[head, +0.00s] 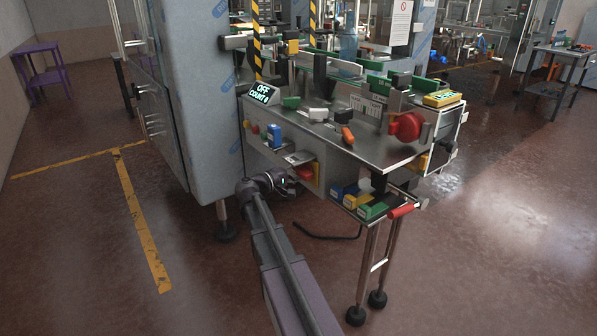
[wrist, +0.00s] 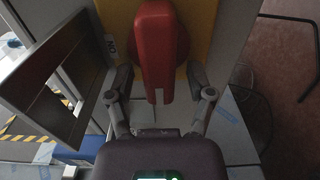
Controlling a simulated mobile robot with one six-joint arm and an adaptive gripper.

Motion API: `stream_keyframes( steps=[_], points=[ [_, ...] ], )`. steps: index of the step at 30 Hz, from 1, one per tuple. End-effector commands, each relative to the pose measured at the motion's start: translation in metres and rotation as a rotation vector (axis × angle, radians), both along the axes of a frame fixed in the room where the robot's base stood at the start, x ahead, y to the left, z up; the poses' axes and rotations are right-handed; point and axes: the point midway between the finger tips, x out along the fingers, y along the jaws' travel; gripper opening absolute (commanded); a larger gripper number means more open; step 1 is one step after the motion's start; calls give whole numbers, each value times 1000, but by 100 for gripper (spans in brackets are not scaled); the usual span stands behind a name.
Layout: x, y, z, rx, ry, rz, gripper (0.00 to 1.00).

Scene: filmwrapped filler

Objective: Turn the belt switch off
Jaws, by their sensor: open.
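The belt switch has a red handle on a yellow plate. In the head view its red handle (head: 306,173) shows on the near side of the machine, just right of my gripper (head: 284,181). In the wrist view the red handle (wrist: 157,50) runs up and down the picture in front of the yellow plate (wrist: 206,22). My gripper (wrist: 158,78) is open, with one finger on each side of the handle's lower end and a visible gap on both sides. A partly covered label beside the left finger carries dark letters.
A display (head: 261,93) on the machine reads OFF and COUNT 0. A metal shelf edge (head: 290,155) lies just above the switch. Blue, yellow and green boxes (head: 372,208) sit on a low tray to the right. In the wrist view a grey open frame (wrist: 55,75) stands close left.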

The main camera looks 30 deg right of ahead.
Motion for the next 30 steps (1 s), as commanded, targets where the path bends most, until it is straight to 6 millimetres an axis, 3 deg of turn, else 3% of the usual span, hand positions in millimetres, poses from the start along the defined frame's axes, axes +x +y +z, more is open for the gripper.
stream_keyframes(
  steps=[11, 30],
  points=[
    [-1, 25, 0, 0, 0, 2, 69],
    [-4, 109, 0, 0, 0, 1, 69]
  ],
)
